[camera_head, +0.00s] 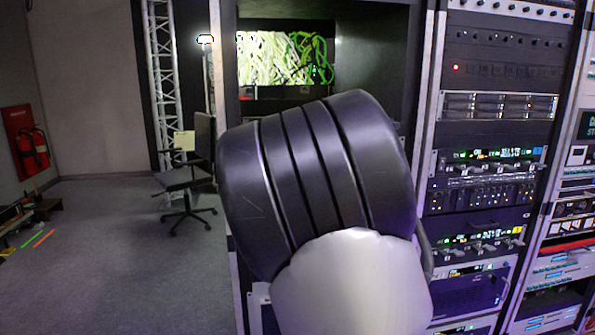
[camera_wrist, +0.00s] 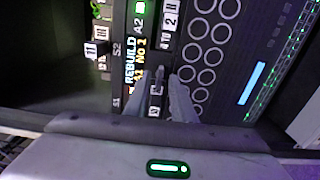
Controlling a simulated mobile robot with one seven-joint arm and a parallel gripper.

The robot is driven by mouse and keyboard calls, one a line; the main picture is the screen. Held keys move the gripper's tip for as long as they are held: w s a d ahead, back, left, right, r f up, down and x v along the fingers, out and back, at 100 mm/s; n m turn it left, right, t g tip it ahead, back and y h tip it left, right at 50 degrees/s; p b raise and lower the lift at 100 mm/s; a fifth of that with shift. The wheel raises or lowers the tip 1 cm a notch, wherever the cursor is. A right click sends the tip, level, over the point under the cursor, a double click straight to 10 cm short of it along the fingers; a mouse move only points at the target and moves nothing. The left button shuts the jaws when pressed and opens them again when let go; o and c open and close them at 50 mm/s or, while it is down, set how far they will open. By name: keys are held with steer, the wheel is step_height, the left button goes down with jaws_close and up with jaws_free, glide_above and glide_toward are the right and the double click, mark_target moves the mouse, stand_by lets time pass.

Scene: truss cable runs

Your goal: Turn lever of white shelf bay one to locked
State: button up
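No lever marked as white shelf bay one can be made out for certain. My gripper (camera_wrist: 167,75) is in front of these keys. Its two pale fingers are a little apart, with part of the panel showing between them. I cannot tell whether the tips touch anything. In the head view my arm hides the gripper and the spot it faces.
An equipment rack (camera_head: 490,150) with lit units stands at the right. A bay with tangled green cables (camera_head: 285,58) is behind my arm. An office chair (camera_head: 188,180), a truss (camera_head: 163,80) and fire extinguishers (camera_head: 32,150) stand at the left. The floor (camera_head: 110,250) at the left is mostly clear.

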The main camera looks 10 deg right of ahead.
steer(key=shift+s, duration=0.1)
steer(key=s+p, duration=0.3)
steer(key=s, duration=1.4)
steer(key=shift+s, duration=0.15)
steer(key=s+f+m+g, duration=0.3)
steer(key=s+m+g, duration=0.3)
steer(key=s+m, duration=0.5)
steer(key=s+f+m+g, duration=0.4)
steer(key=s+m+g, duration=0.25)
steer(key=s, duration=0.95)
step_height(320, 180, up, 17)
steer(key=p, duration=1.7)
steer(key=shift+w+m+p, duration=0.25)
steer(key=shift+m+p, duration=0.1)
